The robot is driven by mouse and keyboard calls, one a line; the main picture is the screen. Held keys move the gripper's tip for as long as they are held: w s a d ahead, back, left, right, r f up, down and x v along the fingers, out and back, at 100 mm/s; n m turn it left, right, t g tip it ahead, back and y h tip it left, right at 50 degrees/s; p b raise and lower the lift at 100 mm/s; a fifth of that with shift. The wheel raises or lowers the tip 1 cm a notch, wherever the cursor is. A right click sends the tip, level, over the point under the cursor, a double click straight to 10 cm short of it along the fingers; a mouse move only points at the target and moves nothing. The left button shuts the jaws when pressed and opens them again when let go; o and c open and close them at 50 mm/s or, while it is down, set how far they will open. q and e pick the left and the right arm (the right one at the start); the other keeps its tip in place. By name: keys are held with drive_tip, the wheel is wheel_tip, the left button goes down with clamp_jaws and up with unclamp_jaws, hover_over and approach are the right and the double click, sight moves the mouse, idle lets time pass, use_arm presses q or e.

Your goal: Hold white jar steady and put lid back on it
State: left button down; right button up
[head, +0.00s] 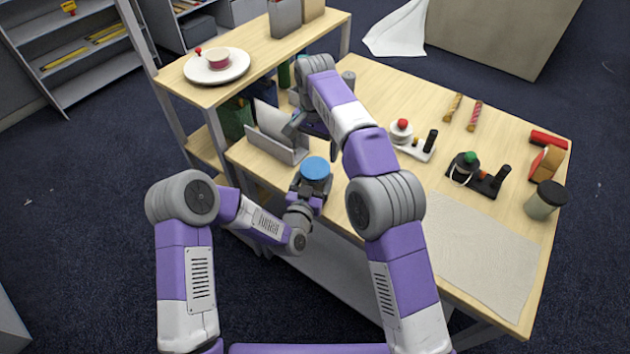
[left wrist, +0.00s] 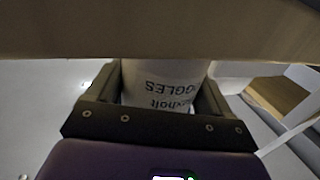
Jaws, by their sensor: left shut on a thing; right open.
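The white jar (left wrist: 160,88) with upside-down dark lettering stands between the fingers of my left gripper (left wrist: 155,105) in the left wrist view, and the gripper is shut on it. In the head view my left gripper (head: 310,192) is at the table's left front edge. A round blue disc, which looks like the lid (head: 316,168), covers the top of the jar there. I cannot tell whether it is fully seated. My right gripper (head: 322,130) is open, just behind and above the blue lid, partly hidden by its own arm.
A grey upright holder (head: 277,145) stands close left of the right gripper. White (head: 412,148) and black (head: 480,180) stands, a dark-lidded container (head: 545,200) and a pale cloth (head: 485,250) occupy the table's right. A shelf (head: 255,60) with a plate (head: 217,70) borders the left.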

drive_tip(key=shift+r, duration=0.35)
use_arm(q)
unclamp_jaws()
drive_tip(key=v, duration=0.7)
drive_tip(key=shift+s, duration=0.25)
drive_tip(key=shift+r, duration=0.15)
use_arm(e)
drive_tip(key=shift+r, duration=0.1)
